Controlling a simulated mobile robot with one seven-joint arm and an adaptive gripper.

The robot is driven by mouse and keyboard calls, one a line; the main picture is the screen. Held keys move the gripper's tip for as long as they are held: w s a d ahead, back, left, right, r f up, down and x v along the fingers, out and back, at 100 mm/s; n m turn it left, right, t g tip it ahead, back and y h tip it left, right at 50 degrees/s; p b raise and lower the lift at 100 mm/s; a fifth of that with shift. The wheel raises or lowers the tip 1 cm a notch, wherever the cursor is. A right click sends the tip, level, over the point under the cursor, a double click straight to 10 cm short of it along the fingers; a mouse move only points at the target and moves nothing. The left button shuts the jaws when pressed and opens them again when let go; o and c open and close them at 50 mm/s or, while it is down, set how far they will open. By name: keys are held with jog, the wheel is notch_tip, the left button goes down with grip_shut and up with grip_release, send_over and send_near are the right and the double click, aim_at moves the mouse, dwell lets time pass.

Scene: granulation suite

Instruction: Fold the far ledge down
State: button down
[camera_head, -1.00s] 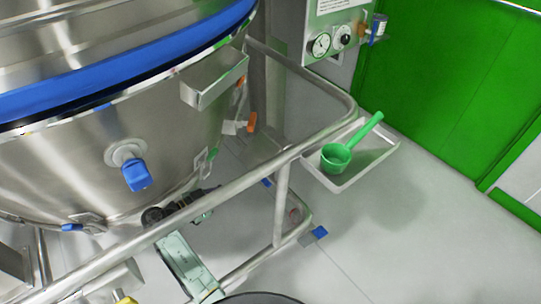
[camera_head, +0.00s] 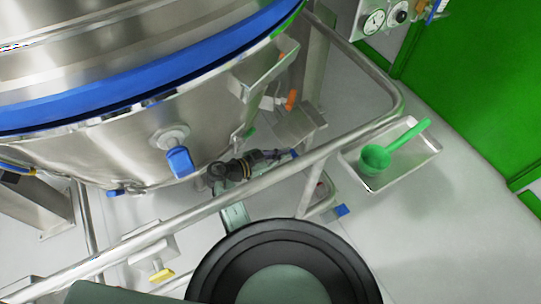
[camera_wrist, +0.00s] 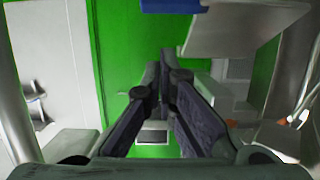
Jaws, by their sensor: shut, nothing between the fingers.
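The far ledge looks to be the flat grey plate (camera_head: 300,122) beyond the rail, beside the steel vessel (camera_head: 110,150). In the wrist view a grey plate (camera_wrist: 245,30) with a blue edge piece, likely this ledge, hangs at the upper right. In the wrist view the dark fingers (camera_wrist: 160,68) meet at the tips, below and left of the plate.
The steel rail (camera_head: 345,140) crosses above my gripper. A tray (camera_head: 425,150) with a green scoop (camera_head: 375,157) sits outside it. A blue valve knob (camera_head: 180,162) juts from the vessel. Another blue tab (camera_head: 341,210) is low at right. Open floor lies right.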

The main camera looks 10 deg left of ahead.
jog(key=d+f, duration=0.1)
jog(key=w+f, duration=0.1)
jog(key=w+d+f, duration=0.1)
jog(key=shift+d+f+p, duration=0.3)
jog(key=shift+f, duration=0.1)
